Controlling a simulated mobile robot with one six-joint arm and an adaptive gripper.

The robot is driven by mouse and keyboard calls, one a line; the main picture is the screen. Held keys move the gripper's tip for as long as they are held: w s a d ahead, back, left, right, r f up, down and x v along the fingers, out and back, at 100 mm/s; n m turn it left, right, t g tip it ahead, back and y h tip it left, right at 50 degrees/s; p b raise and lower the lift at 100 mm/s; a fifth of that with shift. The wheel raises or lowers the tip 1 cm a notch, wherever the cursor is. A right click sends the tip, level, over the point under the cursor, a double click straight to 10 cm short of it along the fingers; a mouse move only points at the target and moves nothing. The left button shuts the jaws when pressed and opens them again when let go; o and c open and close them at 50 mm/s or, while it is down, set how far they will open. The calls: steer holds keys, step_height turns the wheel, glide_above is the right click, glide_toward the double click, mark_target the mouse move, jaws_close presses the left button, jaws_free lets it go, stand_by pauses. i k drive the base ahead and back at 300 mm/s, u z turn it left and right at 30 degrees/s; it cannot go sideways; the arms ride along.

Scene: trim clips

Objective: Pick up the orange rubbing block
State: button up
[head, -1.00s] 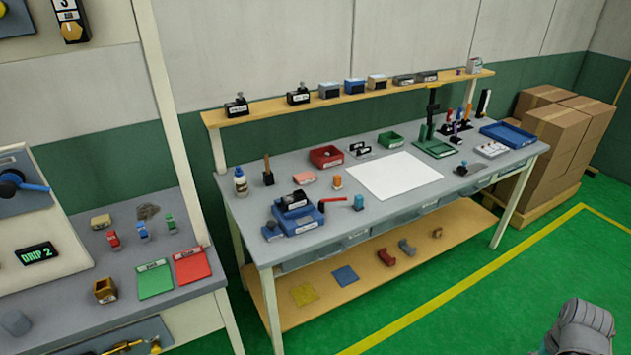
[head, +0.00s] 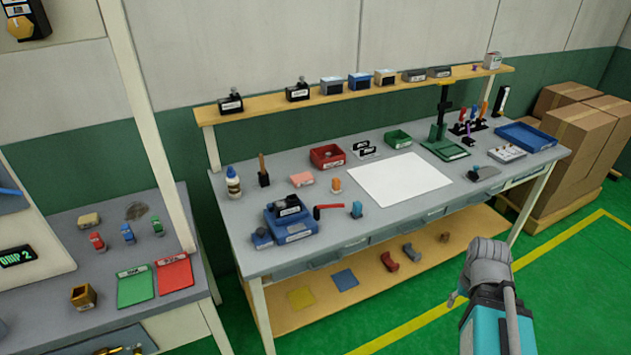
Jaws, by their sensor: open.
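On the grey workbench (head: 262,212), a small upright orange piece (head: 336,185) stands left of a white sheet. A flat salmon-coloured block (head: 302,179) with a label lies just left of it. Both are small in the picture, and I cannot tell for sure which is the rubbing block. My gripper (head: 484,254) is at the lower right, in front of the bench and well apart from both pieces. It is open, and I see nothing held in it.
The white sheet (head: 399,179) covers the bench middle. A blue bin (head: 291,228), a red bin (head: 327,157) and a glue bottle (head: 233,183) stand near the small pieces. A shelf (head: 377,90) runs along the back. Green floor lies clear in front.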

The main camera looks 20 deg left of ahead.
mark_target(335, 188)
steer(key=u, duration=0.45)
steer(key=i, duration=0.95)
steer(key=u, duration=0.45)
